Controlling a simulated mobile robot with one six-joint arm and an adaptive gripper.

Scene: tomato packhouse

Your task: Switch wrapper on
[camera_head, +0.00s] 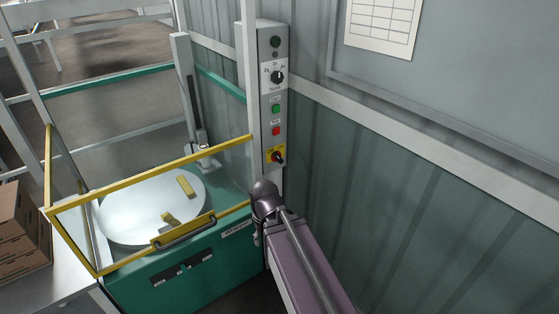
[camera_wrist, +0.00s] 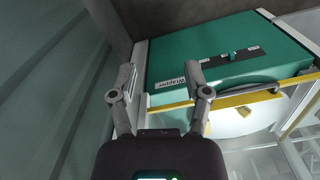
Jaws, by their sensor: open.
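The wrapper (camera_head: 190,262) is a green machine with a round pale turntable (camera_head: 137,217) and a yellow-framed guard (camera_head: 112,189). Its narrow grey control panel (camera_head: 266,95) stands upright behind it. The panel carries a dark green lamp (camera_head: 275,41), a turns selector (camera_head: 278,77), a green button (camera_head: 276,109), a red button (camera_head: 276,131) and a rotary switch (camera_head: 278,157) on a yellow plate. I cannot read the switch's setting. In the wrist view my gripper (camera_wrist: 160,74) is open and empty, with the wrapper's labelled green front (camera_wrist: 220,52) upside down beyond it. The panel is not visible there.
My arm reaches up near the panel's foot in the head view. A ribbed wall (camera_head: 400,190) runs along the right. Cardboard boxes (camera_head: 22,235) sit on a grey table (camera_head: 62,284) at left. A paper sheet (camera_head: 382,25) hangs at upper right.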

